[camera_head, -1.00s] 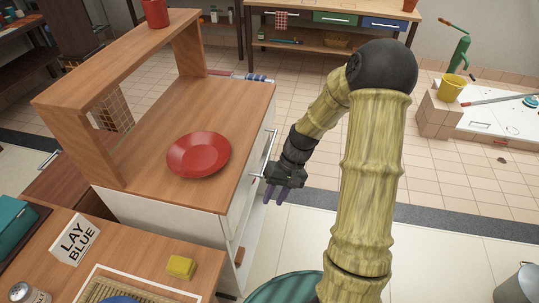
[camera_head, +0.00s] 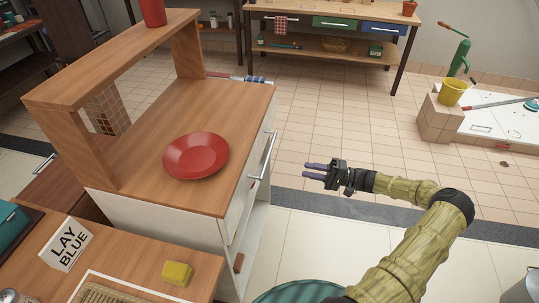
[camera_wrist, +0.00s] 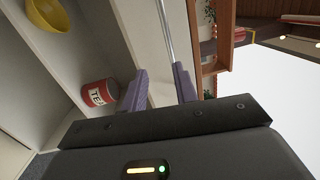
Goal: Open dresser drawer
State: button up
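The dresser is a white cabinet with a wooden top (camera_head: 135,165). Its drawer front (camera_head: 237,211) is on the right side and looks flush with the body. A long metal handle (camera_head: 268,156) stands out from that front. My gripper (camera_head: 304,170) is to the right of the handle, pointing left at it, with a gap between them. Its two purple fingers are apart and empty.
A red plate (camera_head: 196,155) lies on the dresser top. The wrist view shows an open shelf with a red tin (camera_wrist: 99,93) and a yellow bowl (camera_wrist: 48,14). A table with a yellow block (camera_head: 177,273) adjoins the dresser. The tiled floor around my gripper is clear.

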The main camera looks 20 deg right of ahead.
jog(key=d+t, duration=0.2)
jog(key=d, duration=0.1)
jog(key=p, duration=0.3)
send_near(269, 152)
jog(key=shift+m, duration=0.3)
jog(key=x, duration=1)
jog(key=shift+f, duration=0.35)
jog(key=shift+c, duration=0.4)
jog(key=shift+s, duration=0.1)
grip_shut()
